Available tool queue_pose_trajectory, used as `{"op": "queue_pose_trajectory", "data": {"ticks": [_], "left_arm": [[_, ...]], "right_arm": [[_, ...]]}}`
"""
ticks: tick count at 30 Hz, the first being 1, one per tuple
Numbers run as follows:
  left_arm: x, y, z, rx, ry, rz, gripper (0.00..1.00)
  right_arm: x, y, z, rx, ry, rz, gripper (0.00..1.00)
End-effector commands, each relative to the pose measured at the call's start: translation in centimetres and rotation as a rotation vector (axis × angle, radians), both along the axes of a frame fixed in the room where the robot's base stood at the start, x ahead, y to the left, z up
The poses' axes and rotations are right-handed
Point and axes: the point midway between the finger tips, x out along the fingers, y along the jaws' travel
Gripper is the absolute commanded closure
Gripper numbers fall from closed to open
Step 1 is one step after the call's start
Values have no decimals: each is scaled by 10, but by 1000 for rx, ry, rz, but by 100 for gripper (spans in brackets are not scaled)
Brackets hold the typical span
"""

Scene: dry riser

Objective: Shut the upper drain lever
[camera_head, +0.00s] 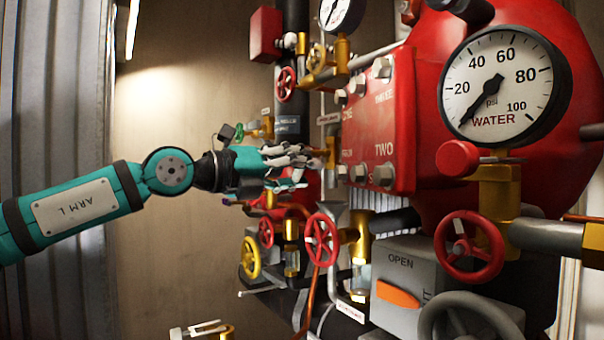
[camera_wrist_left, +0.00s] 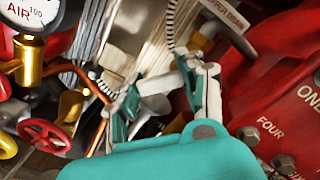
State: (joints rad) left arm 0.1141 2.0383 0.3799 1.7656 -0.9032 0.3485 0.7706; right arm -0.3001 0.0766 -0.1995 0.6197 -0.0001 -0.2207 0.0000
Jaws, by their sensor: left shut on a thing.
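My left gripper (camera_head: 303,158) reaches in from the left to the brass upper drain valve (camera_head: 330,153), beside the red plate of the clapper housing. In the left wrist view its teal fingers (camera_wrist_left: 158,96) stand a little apart with a pale bar, which I take for the upper drain lever (camera_wrist_left: 158,86), between them. The gripper is shut on it. In the head view the fingers hide most of the lever, so its exact angle cannot be told. A tag reading UPPER DRAIN (camera_wrist_left: 224,12) sits just beyond the fingers. My right gripper is in neither view.
The red plate (camera_head: 378,125) with bolts stands close right of the gripper. Red handwheels (camera_head: 321,239) and a yellow one (camera_head: 250,258) lie below. A water gauge (camera_head: 500,85) is at upper right. Open room lies left, before the bare wall.

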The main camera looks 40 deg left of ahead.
Motion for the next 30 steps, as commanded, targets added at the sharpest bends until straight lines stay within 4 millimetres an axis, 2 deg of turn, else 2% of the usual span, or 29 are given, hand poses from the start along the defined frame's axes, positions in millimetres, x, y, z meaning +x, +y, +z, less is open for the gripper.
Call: {"op": "queue_pose_trajectory", "data": {"ticks": [18,30], "left_arm": [[4,12,23,525,-223,3,93],[5,13,32,739,-312,4,93]], "right_arm": [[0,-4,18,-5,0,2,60],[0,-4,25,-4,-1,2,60]]}}
